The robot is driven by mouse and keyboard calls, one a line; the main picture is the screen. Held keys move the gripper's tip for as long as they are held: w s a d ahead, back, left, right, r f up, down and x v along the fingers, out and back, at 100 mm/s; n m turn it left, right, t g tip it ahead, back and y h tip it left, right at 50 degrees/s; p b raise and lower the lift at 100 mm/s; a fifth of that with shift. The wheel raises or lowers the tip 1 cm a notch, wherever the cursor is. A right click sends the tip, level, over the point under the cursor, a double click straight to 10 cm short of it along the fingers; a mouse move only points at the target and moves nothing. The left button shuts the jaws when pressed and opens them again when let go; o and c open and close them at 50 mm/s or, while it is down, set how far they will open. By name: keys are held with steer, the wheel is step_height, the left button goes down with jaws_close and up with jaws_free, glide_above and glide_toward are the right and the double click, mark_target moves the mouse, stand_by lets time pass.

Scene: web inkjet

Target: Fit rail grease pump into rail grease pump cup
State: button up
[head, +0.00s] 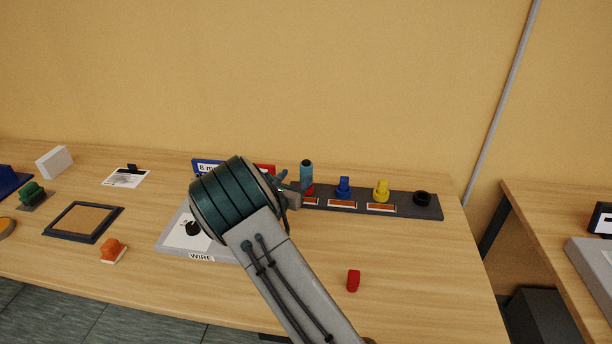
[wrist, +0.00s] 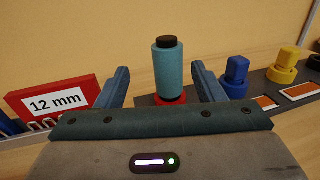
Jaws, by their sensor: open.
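A teal cylinder with a black cap (head: 306,172), which looks like the rail grease pump, stands upright in a red cup (head: 308,188) on a dark rail. In the wrist view the cylinder (wrist: 167,75) rises between the fingers of my gripper (wrist: 162,82), and the red cup (wrist: 172,99) shows at its foot. My gripper is open, with gaps visible on both sides of the cylinder. The cylinder's lower end is hidden inside the cup, so its seating depth cannot be told. In the head view my arm partly hides the gripper.
The dark rail (head: 434,208) also holds a blue piece (head: 343,187), a yellow piece (head: 381,190) and a black cup (head: 422,198) at its right end. A red "12 mm" sign (wrist: 58,101) stands left of the gripper. A small red piece (head: 353,280) lies in front on the table.

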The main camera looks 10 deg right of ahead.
mark_target(309, 163)
steer(key=x, duration=0.2)
steer(key=p+x, duration=0.1)
steer(key=x, duration=0.1)
steer(key=d+p+x, duration=0.1)
steer(key=x, duration=0.2)
steer(key=shift+s+f, duration=0.15)
steer(key=shift+s, duration=0.2)
steer(key=shift+a, duration=0.1)
jaws_close()
steer(key=shift+r, duration=0.6)
steer(key=r, duration=0.1)
steer(key=r+b, duration=0.1)
steer(key=r, duration=0.1)
steer(key=shift+s+d+r, duration=0.2)
steer(key=shift+s+d, duration=0.15)
steer(key=s+d+r+b, duration=0.3)
steer(key=s+d+r, duration=0.3)
steer(key=s+d, duration=0.15)
steer(key=s+d+f+m+g+h+b, duration=0.1)
steer(key=s+d+m+g+h, duration=0.2)
steer(key=d, duration=2.4)
steer(key=m+g+h, duration=0.3)
steer(key=g, duration=0.1)
steer(key=shift+s+f, duration=0.2)
steer(key=shift+f, duration=0.2)
